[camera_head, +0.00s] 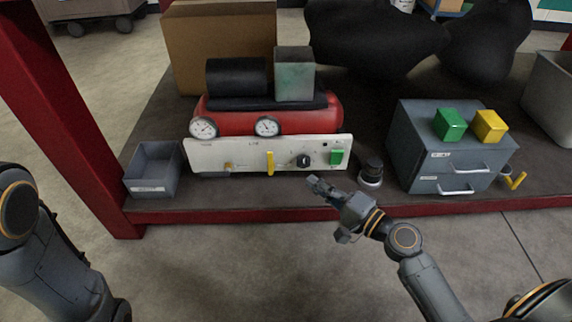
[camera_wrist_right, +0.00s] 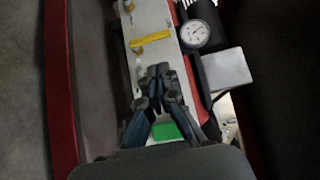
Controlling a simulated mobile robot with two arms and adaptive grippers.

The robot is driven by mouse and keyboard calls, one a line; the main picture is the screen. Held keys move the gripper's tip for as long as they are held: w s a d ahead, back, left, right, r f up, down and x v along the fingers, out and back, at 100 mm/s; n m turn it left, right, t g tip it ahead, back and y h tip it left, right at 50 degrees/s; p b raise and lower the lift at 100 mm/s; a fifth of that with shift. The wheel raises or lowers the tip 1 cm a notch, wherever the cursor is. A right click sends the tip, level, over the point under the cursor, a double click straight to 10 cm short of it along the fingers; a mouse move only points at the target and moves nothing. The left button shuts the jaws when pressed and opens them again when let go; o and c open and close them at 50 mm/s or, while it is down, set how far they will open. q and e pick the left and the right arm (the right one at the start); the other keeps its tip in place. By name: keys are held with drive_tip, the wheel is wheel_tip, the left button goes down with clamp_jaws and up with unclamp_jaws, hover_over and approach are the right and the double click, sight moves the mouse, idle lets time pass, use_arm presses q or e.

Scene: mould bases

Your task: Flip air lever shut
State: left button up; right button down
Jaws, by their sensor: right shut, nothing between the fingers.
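The yellow lever (camera_head: 269,163) stands upright on the white front panel (camera_head: 215,157) of a red compressor. It also shows in the right wrist view (camera_wrist_right: 150,40), lying across the panel beyond my fingertips. My right gripper (camera_head: 314,182) is shut and empty in front of the panel's lower edge, to the right of the lever and apart from it. Its closed fingers show in the wrist view (camera_wrist_right: 158,72). They hide part of the panel there. My left arm comes in at the left edge, but its gripper is out of view.
A black knob (camera_head: 303,160) and a green switch (camera_head: 337,157) sit right of the lever; a small brass fitting (camera_head: 228,165) sits left. A grey bin (camera_head: 153,170), a dark cylinder (camera_head: 371,172) and a grey drawer cabinet (camera_head: 425,150) flank the compressor. The red shelf edge (camera_head: 230,215) runs in front.

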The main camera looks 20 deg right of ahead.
sight(271, 162)
drive_tip(key=x, duration=1)
drive_tip(key=shift+b, duration=0.3)
